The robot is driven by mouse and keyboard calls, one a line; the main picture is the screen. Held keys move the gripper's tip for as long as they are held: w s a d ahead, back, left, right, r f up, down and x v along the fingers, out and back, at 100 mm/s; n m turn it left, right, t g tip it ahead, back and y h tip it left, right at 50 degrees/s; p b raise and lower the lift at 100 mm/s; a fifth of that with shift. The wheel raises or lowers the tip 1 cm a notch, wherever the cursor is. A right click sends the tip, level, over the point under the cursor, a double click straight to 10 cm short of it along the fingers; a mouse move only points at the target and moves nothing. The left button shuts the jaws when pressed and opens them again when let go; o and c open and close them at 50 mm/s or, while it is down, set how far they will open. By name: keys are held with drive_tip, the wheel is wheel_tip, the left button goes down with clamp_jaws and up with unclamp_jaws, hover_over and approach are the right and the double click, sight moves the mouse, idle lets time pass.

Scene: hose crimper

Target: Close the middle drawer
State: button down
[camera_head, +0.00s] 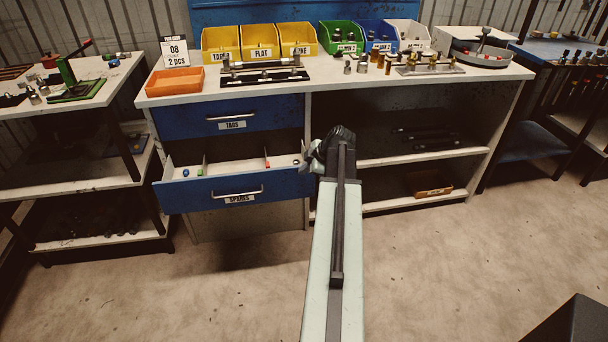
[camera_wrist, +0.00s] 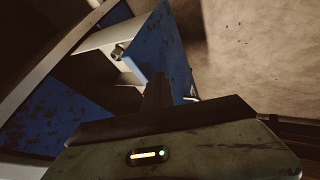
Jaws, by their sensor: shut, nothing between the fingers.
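The middle drawer (camera_head: 225,192) has a blue front with a "SPARES" label and a metal bar handle (camera_head: 238,194). It is pulled out, and its divided inside shows a few small coloured parts. My gripper (camera_head: 313,158) is shut and empty at the right end of this drawer; I cannot tell if it touches. In the wrist view my gripper's dark fingers (camera_wrist: 158,88) overlap the blue drawer front (camera_wrist: 165,45), with the pale drawer side (camera_wrist: 105,38) to the left.
The blue "TAGS" drawer (camera_head: 230,117) above is shut. The bench top (camera_head: 330,84) holds bins, an orange tray (camera_head: 175,81) and fixtures. Open shelves (camera_head: 380,160) lie right of the drawers. A side rack (camera_head: 85,178) stands at left. The floor before the drawers is clear.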

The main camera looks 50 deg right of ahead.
drive_tip(key=w+d, duration=1.3)
drive_tip(key=w, duration=0.2)
drive_tip(key=shift+w, duration=0.25)
